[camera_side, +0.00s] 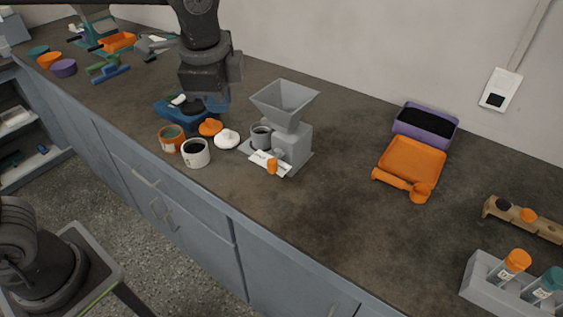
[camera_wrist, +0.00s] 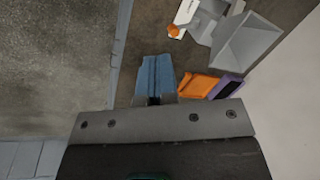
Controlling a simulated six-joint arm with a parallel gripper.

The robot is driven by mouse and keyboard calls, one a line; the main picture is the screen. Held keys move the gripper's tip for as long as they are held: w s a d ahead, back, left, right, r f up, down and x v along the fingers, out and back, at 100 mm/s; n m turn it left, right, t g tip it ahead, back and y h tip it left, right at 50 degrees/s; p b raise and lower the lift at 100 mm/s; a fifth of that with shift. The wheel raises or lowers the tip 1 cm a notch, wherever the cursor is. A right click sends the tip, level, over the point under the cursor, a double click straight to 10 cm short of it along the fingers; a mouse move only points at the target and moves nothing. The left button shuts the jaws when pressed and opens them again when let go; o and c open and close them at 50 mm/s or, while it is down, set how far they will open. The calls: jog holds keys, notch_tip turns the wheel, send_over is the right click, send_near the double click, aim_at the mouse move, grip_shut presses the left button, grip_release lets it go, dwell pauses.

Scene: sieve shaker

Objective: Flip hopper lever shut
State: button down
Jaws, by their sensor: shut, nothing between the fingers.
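The grey hopper (camera_side: 285,101) has a square funnel on a block-shaped body and stands on the bench in the side view. It also shows at the upper right of the wrist view (camera_wrist: 245,48). A small orange piece (camera_side: 272,166), which looks like the lever's end, sits low at the front of the body. It shows in the wrist view too (camera_wrist: 173,31). Whether the lever is open or shut is unclear. My gripper (camera_side: 217,104) is left of the hopper and apart from it. Its blue fingers (camera_wrist: 154,75) are together and empty.
A grey cup (camera_side: 261,136) stands beside the hopper. An orange-brown jar (camera_side: 171,138), a white jar (camera_side: 196,153), an orange lid (camera_side: 210,127) and a white lid (camera_side: 227,139) are to its left. An orange tray (camera_side: 410,163) and a purple tray (camera_side: 425,123) lie right. The bench between is clear.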

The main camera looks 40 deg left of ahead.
jog(key=w+d+f+m+y, duration=0.1)
jog(key=w+d+f+m, duration=0.2)
jog(key=d, duration=0.3)
jog(key=w+d+f+m+g+y, duration=0.1)
jog(key=w+d+f+m, duration=0.3)
jog(key=d+f+m, duration=0.1)
jog(key=shift+d+f+m+y, duration=0.25)
jog(key=shift+d+m+y, duration=0.2)
jog(key=shift+d, duration=0.8)
jog(key=shift+w, duration=0.1)
jog(key=w+a+f, duration=0.1)
jog(key=a+f, duration=0.6)
jog(key=f, duration=0.2)
jog(key=shift+w+a+f, duration=0.15)
jog(key=shift+w+a, duration=0.1)
jog(key=shift+w, duration=0.15)
jog(key=shift+s+a+m, duration=0.45)
jog(key=shift+a+m, duration=0.05)
jog(key=shift+m, duration=0.45)
